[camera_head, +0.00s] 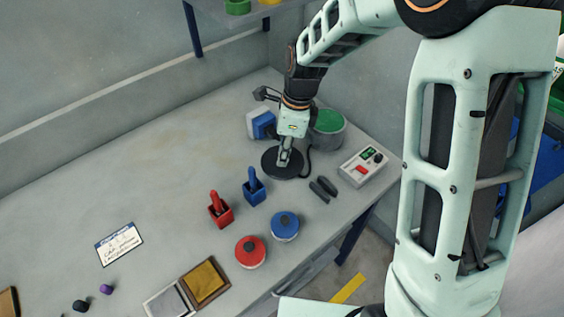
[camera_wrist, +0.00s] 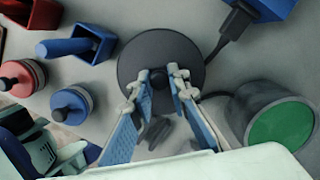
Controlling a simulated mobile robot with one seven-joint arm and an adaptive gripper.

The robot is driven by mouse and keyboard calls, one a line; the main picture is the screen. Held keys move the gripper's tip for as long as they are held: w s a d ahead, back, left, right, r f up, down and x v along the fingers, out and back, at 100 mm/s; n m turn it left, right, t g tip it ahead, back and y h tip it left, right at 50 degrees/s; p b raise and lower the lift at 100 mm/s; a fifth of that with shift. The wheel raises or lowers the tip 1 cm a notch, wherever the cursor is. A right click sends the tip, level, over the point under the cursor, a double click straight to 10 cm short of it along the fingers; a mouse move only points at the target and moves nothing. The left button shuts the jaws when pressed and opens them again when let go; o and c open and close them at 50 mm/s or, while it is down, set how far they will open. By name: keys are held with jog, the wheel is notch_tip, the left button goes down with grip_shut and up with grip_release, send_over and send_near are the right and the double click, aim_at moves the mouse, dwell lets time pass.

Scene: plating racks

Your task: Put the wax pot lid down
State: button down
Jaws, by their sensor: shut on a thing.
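The wax pot lid (camera_head: 275,168) is a flat dark grey disc, close above or on the grey worktop. I cannot tell whether it touches the surface. My gripper (camera_head: 285,158) points down over its middle. In the wrist view the lid (camera_wrist: 140,50) lies level under my gripper (camera_wrist: 160,82), and the fingers are shut on its small black knob (camera_wrist: 159,76). The wax pot (camera_head: 329,138), a grey round pot with green wax inside, stands uncovered behind and to the right of the lid. It also shows in the wrist view (camera_wrist: 238,107) at the right.
A blue-and-white block (camera_head: 261,124) stands behind the lid. A dark cable runs past its right side. A control box (camera_head: 363,166) and dark pieces (camera_head: 323,188) lie right. Blue (camera_head: 254,191) and red (camera_head: 220,213) holders stand front left, with blue (camera_head: 285,227) and red (camera_head: 250,253) jars nearer.

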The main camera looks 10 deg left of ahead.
jog(key=shift+w+a+f, duration=0.3)
jog(key=shift+w+f, duration=0.25)
jog(key=shift+f, duration=0.3)
jog(key=shift+w+a+f+b, duration=0.1)
jog(key=shift+w+f+b, duration=0.05)
jog(key=shift+f+b, duration=0.65)
jog(key=shift+w+f+b, duration=0.1)
jog(key=shift+f+b, duration=0.5)
jog(key=shift+f, duration=0.25)
jog(key=shift+f, duration=0.2)
jog(key=c, duration=1.8)
grip_release()
jog(key=shift+c, duration=0.2)
jog(key=r, duration=0.4)
jog(key=d+r, duration=0.1)
jog(key=r, duration=0.7)
jog(key=shift+d+r, duration=0.15)
jog(key=shift+d, duration=0.25)
